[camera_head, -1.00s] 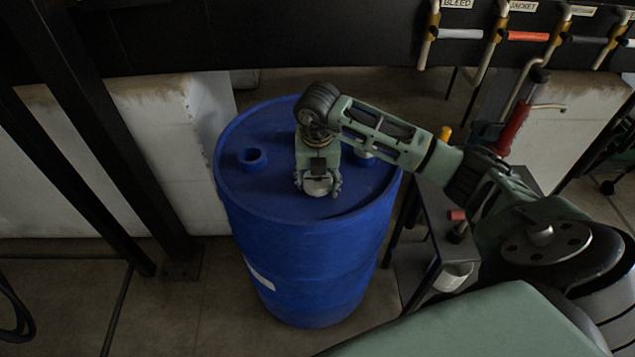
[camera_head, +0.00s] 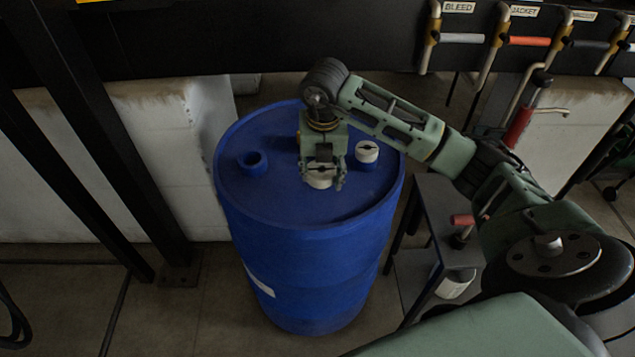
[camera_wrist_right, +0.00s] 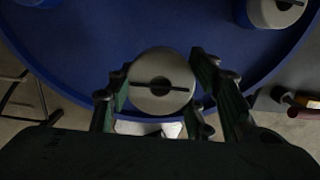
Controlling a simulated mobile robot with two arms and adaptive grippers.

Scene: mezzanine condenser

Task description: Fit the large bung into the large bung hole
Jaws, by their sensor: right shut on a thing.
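My right gripper (camera_head: 322,180) is shut on the large bung (camera_head: 319,173), a pale round plug with a dark slot. It holds the bung over the front middle of the blue drum's top; the height of any gap is hard to tell. In the right wrist view the bung (camera_wrist_right: 161,82) sits between the fingers (camera_wrist_right: 163,98). A raised open blue bung hole (camera_head: 253,161), apparently the large one, is on the left of the drum top, apart from the held bung. My left gripper is not in view.
Another pale slotted bung (camera_head: 367,151) sits on the right of the drum top (camera_head: 285,205), close to my right gripper. A dark small table (camera_head: 432,205) stands right of the drum. Valve handles (camera_head: 460,37) line the dark beam behind. The drum top's left front is clear.

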